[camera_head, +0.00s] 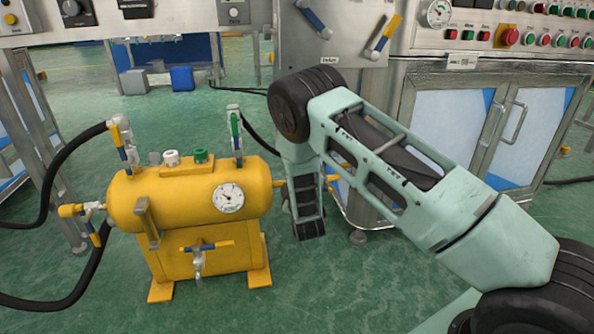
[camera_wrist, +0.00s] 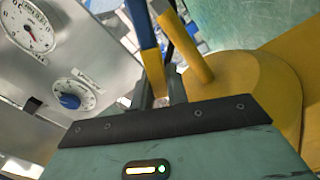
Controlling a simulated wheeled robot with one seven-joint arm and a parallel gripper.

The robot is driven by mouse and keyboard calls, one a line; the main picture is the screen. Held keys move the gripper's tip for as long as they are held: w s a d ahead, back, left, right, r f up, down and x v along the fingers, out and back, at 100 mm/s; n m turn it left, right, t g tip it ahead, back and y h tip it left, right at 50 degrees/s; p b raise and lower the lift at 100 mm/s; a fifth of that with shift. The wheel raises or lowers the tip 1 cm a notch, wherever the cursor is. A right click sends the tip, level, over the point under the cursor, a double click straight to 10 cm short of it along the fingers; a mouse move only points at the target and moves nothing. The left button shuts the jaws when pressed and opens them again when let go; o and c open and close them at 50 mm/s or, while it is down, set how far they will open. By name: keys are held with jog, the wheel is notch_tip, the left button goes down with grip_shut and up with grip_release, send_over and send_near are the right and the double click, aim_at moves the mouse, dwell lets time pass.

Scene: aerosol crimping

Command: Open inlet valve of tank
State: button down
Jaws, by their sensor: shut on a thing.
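The yellow tank (camera_head: 185,200) stands on the floor at the left, with a round gauge on its front. It also shows in the wrist view (camera_wrist: 278,95). My gripper (camera_wrist: 161,92) is at the tank's right end, and its fingers are hidden behind my own arm in the head view. In the wrist view, a blue-and-yellow valve handle (camera_wrist: 149,48) rises between the dark fingers, which appear shut on it. A yellow rod (camera_wrist: 196,58) leans close beside it. The exact contact is partly hidden by the gripper body.
The tank's left valve (camera_head: 97,230) has a black hose (camera_head: 68,303). A front valve handle (camera_head: 206,247) and a green-handled top valve (camera_head: 236,135) stick out. A metal cabinet (camera_head: 475,105) with a control panel stands behind my arm. The green floor before the tank is clear.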

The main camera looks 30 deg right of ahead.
jog(key=shift+w+a+f+n+p, duration=0.1)
jog(key=shift+a+f+n+p, duration=0.15)
jog(key=shift+f+n, duration=0.9)
jog(key=shift+a+f+n+p, duration=0.1)
jog(key=shift+a+f+n, duration=0.1)
jog(key=shift+f+n, duration=0.95)
jog(key=shift+n, duration=0.3)
jog(key=c, duration=1.4)
grip_release()
jog(key=shift+c, duration=0.2)
jog(key=shift+o, duration=0.3)
jog(key=shift+r, duration=0.1)
